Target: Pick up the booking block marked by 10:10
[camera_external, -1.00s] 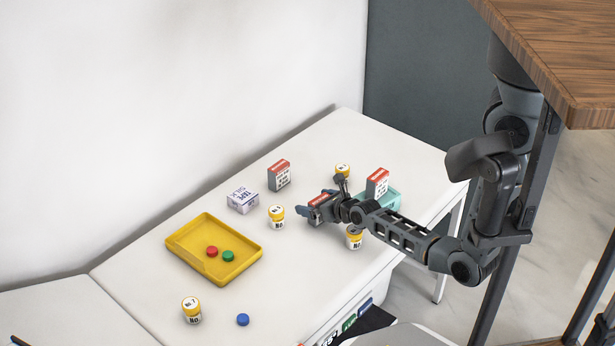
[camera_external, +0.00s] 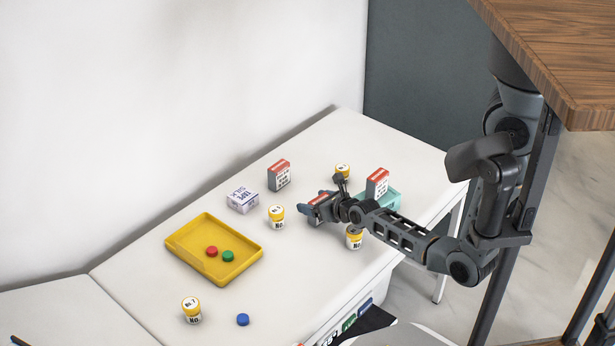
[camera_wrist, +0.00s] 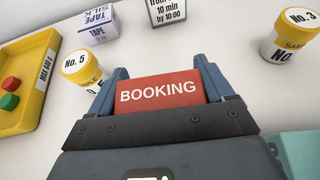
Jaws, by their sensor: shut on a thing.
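My gripper (camera_external: 317,211) is shut on a booking block (camera_external: 319,206) with a red top, over the middle of the white table. In the wrist view the block (camera_wrist: 160,90) shows its red face reading "BOOKING" between the two blue-grey fingers of the gripper (camera_wrist: 162,88). Its time marking is hidden. A second red-topped block (camera_external: 279,176) stands upright behind; in the wrist view this grey block (camera_wrist: 168,10) reads "10 min by 10:00". A third red-topped block (camera_external: 377,184) stands at the teal tray (camera_external: 393,202) on the right.
A yellow tray (camera_external: 180,251) holds a red and a green piece. A tape box (camera_external: 242,200) and a No. 5 jar (camera_external: 277,217) stand left of my gripper. Other jars stand near my arm (camera_external: 354,238), behind it (camera_external: 342,171) and at front left (camera_external: 191,311). A blue disc (camera_external: 242,320) lies in front.

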